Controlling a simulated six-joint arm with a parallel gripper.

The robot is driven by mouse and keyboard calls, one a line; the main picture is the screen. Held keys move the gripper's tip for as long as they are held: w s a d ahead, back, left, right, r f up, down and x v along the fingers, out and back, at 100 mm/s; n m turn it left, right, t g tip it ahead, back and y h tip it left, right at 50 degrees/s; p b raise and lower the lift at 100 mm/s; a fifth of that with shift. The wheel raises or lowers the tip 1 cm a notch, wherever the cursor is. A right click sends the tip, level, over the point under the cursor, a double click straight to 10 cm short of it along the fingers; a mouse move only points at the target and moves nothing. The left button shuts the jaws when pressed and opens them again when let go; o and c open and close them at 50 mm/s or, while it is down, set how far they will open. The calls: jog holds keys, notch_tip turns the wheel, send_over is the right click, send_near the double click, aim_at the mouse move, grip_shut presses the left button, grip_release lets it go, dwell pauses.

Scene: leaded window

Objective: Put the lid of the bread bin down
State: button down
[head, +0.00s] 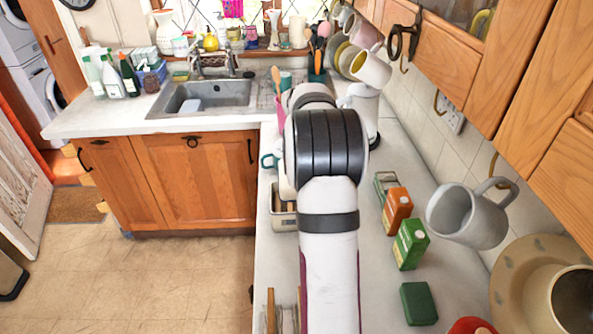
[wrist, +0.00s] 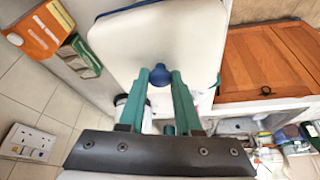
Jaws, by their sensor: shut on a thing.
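The bread bin's lid (wrist: 190,40) is a pale cream panel with rounded corners and a blue edge, seen large in the wrist view. A round blue knob (wrist: 160,77) stands on it. My gripper (wrist: 159,73) has teal fingers, one on each side of the knob, shut on it. In the head view, my arm hides the lid and most of the gripper. A cream box (head: 283,218), which looks like the bread bin, shows partly beside my arm on the counter. I cannot tell whether the lid touches it.
An orange carton (head: 397,212), a green carton (head: 410,243) and a dark green box (head: 418,303) stand on the counter right of my arm. A grey mug (head: 468,216) and other mugs hang under the wall cupboards. The sink (head: 208,98) lies at the back left.

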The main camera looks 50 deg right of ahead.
jog(key=s+r, duration=0.1)
jog(key=s, duration=0.1)
jog(key=s+d+r, duration=0.1)
jog(key=s+r, duration=0.1)
jog(key=s, duration=0.1)
jog(key=s+r, duration=0.1)
jog(key=s, duration=0.2)
jog(key=shift+d+r, duration=0.2)
jog(key=shift+d, duration=0.2)
jog(key=s+a+f+n+t+y, duration=0.2)
jog(key=s+a+f+n+y, duration=0.55)
jog(key=n, duration=0.95)
jog(key=shift+n+h, duration=0.5)
jog(key=shift+h, duration=0.25)
jog(key=f, duration=1.1)
jog(key=shift+a+f, duration=0.2)
jog(key=c, duration=0.6)
grip_release()
